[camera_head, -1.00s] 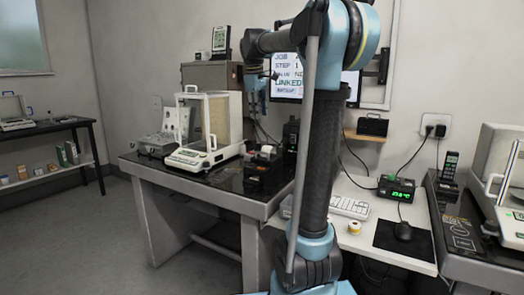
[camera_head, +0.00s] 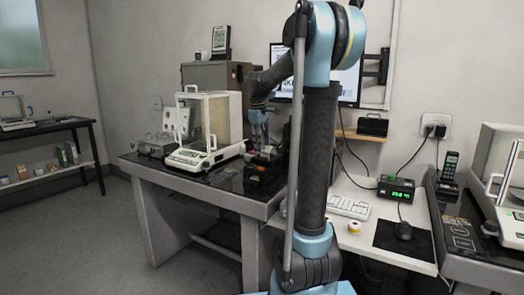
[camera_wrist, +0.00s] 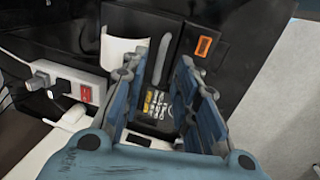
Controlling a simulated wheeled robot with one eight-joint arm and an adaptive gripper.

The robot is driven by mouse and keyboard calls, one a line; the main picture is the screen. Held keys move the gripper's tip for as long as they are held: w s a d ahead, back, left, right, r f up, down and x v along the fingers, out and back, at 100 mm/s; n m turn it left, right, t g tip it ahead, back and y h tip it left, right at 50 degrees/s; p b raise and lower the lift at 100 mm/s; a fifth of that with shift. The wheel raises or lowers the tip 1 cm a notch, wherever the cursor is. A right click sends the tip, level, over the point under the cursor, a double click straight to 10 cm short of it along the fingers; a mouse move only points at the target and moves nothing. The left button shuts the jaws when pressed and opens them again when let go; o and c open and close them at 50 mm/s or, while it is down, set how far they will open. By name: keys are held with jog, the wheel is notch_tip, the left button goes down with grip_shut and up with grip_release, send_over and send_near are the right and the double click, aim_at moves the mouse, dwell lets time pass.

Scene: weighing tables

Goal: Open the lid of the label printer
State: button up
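The label printer (camera_head: 261,171) is a small dark box on the black-topped table, right of the glass-sided balance in the head view. My gripper (camera_head: 262,147) points down just above it. In the wrist view my gripper (camera_wrist: 160,72) is open, with its two blue fingers apart and nothing held between them. Beyond and between the fingers lie dark surfaces with a pale curved strip, small yellow and white markings and an orange-framed part. I cannot tell which of these is the lid, or whether a finger touches the printer.
The balance (camera_head: 208,134) stands close on the left of my gripper. A metal case (camera_head: 155,145) is farther left. In the wrist view a white power strip (camera_wrist: 88,92) with plugs and a red switch lies at the left.

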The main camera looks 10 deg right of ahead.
aim_at(262, 159)
jog(key=shift+w+d+f, duration=0.1)
jog(key=shift+f, duration=0.75)
jog(key=shift+w+d+f, duration=0.1)
jog(key=shift+f, duration=0.7)
jog(key=shift+c, duration=0.5)
grip_shut()
